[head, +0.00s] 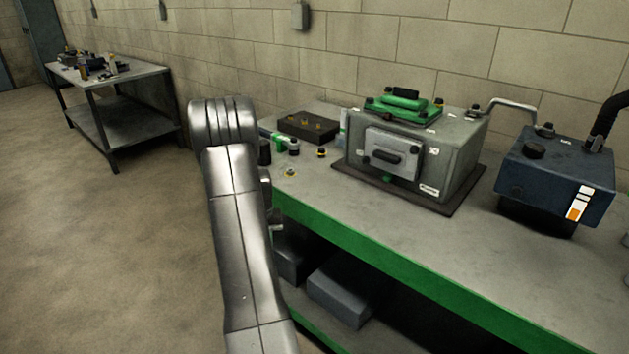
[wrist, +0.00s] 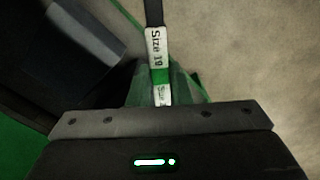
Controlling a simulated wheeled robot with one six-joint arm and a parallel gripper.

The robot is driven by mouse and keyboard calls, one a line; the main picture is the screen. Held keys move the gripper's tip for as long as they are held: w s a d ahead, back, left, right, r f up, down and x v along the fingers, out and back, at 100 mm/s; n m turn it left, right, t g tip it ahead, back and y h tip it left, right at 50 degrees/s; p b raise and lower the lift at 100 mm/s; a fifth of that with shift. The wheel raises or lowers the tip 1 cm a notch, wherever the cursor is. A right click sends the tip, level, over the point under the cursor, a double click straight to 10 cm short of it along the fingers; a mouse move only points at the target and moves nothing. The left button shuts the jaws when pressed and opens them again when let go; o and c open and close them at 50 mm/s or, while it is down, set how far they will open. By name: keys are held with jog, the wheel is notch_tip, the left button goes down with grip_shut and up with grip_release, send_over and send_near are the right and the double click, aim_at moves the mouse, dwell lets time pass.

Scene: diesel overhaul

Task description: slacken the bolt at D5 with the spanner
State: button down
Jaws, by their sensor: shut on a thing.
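My gripper (wrist: 160,92) is shut on the spanner (wrist: 155,45) in the wrist view. The spanner is a dark bar with a green band and a white tag that seems to read "Size 19". Its working end is out of the picture. In the head view my arm hides most of the gripper.
The green-edged bench (head: 480,255) has clear room in front of the block. A dark bolt tray (head: 308,125) and several small parts lie left of it. A blue tank (head: 555,175) and a pipe (head: 510,105) are at right. Another table (head: 150,72) stands far left.

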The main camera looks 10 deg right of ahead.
notch_tip(320, 180, down, 18)
jog(key=f+b, duration=0.1)
jog(key=b, duration=1.6)
jog(key=d+r+n+t+h, duration=0.1)
jog(key=r+n+t+h, duration=0.1)
jog(key=r, duration=1.1)
jog(key=s+d+r+n+t+h, duration=0.1)
jog(key=r+t+h, duration=0.4)
jog(key=r, duration=0.9)
jog(key=s+d+r+n+t+h+p, duration=0.1)
jog(key=r+h, duration=0.6)
jog(key=r, duration=0.7)
jog(key=d+n+t, duration=0.1)
jog(key=n+t, duration=0.1)
jog(key=t, duration=0.1)
jog(key=shift+d, duration=0.35)
